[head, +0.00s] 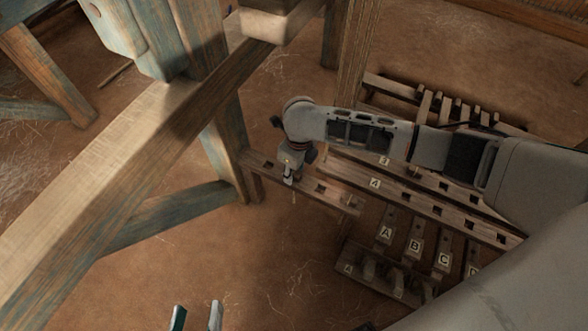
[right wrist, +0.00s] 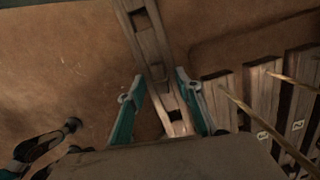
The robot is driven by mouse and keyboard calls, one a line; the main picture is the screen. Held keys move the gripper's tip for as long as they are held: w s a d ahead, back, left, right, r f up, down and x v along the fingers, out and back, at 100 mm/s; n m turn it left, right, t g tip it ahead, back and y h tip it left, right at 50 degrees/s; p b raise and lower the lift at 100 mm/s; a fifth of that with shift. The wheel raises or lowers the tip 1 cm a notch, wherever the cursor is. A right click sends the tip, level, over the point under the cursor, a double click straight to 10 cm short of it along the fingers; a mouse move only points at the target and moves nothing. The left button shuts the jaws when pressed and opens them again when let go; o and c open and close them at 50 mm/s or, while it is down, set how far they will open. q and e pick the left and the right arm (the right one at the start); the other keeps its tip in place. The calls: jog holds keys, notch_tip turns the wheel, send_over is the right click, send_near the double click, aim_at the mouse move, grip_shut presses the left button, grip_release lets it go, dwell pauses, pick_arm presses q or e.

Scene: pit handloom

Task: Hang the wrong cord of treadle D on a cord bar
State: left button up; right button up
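My right gripper (head: 288,178) hangs over the left end of a slotted wooden bar (head: 320,188) in the head view. In the right wrist view its teal fingers (right wrist: 160,105) stand apart, with the slotted bar (right wrist: 150,42) running between them; I cannot tell whether they touch it. No cord shows between them. Treadles A (head: 386,232), B (head: 415,247) and C (head: 444,260) lie side by side at lower right. Treadle D (head: 474,270) is partly hidden by my right arm. The wrong cord cannot be made out. My left gripper (head: 197,318) is open and empty at the bottom edge.
A bar marked 4 (head: 405,194) with square holes lies under my right arm. A small lettered rack (head: 385,275) stands in front of the treadles. Thick loom beams (head: 110,150) fill the left. Bare earth floor (head: 270,270) is open at lower middle.

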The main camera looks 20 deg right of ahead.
aim_at(297, 175)
notch_tip(297, 175, up, 12)
jog(key=s, duration=0.1)
jog(key=shift+d, duration=0.25)
